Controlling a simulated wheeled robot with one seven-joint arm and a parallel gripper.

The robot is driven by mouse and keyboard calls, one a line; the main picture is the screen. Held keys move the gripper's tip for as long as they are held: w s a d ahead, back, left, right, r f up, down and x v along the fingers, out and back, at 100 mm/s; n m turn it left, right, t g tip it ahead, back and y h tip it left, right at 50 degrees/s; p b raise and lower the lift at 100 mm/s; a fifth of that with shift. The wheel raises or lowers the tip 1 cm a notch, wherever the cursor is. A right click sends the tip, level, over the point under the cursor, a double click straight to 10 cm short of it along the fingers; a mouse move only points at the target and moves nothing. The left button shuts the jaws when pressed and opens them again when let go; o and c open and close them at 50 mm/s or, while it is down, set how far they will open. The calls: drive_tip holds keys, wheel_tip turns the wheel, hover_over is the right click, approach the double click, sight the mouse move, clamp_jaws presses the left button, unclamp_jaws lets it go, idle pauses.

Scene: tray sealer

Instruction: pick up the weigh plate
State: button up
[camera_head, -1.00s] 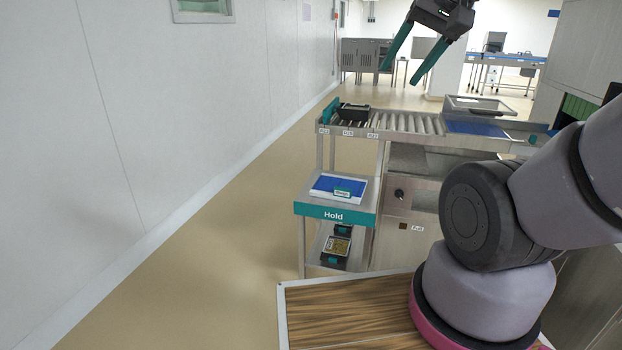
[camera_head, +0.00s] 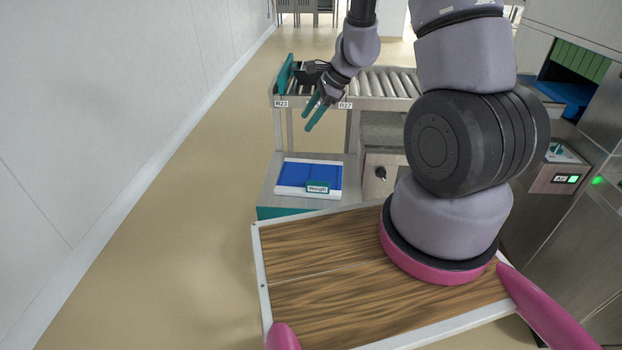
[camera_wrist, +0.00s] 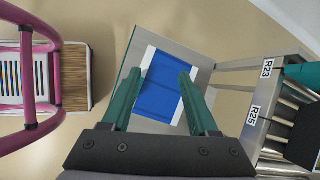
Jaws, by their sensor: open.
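The weigh plate (camera_head: 308,177) is a flat blue panel on a white base, with a small green tag reading "Weigh" at its front edge. It lies on the grey top of the side stand (camera_head: 268,198). In the wrist view the blue plate (camera_wrist: 159,92) shows between and beyond my two green fingers. My gripper (camera_head: 311,116) hangs above the stand, near the roller conveyor's front edge, with its fingers apart and empty. It also shows in the wrist view (camera_wrist: 158,76). The fingers appear to be above the plate, not touching it.
The roller conveyor (camera_head: 375,83) stands just behind the stand, with labels R23 and R27 on its edge. A black tray (camera_head: 313,72) sits on its left end. A steel machine with a lit panel (camera_head: 566,179) is at right. Open floor lies left.

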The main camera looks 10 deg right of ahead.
sight(309, 182)
drive_tip(key=d+f+m, duration=0.1)
drive_tip(key=f, duration=0.4)
drive_tip(key=s+d+f+m+h, duration=0.1)
drive_tip(key=f, duration=0.3)
drive_tip(key=d+f+m+g, duration=0.1)
drive_tip(key=f+m, duration=0.1)
drive_tip(key=f, duration=0.3)
drive_tip(key=shift+s+f, duration=0.3)
drive_tip(key=x, duration=0.5)
drive_tip(key=shift+s+d, duration=0.1)
drive_tip(key=shift+w+x, duration=0.15)
drive_tip(key=shift+x, duration=1.3)
drive_tip(key=shift+w+x, duration=0.1)
drive_tip(key=shift+x, duration=1.35)
drive_tip(key=shift+d, duration=0.15)
clamp_jaws()
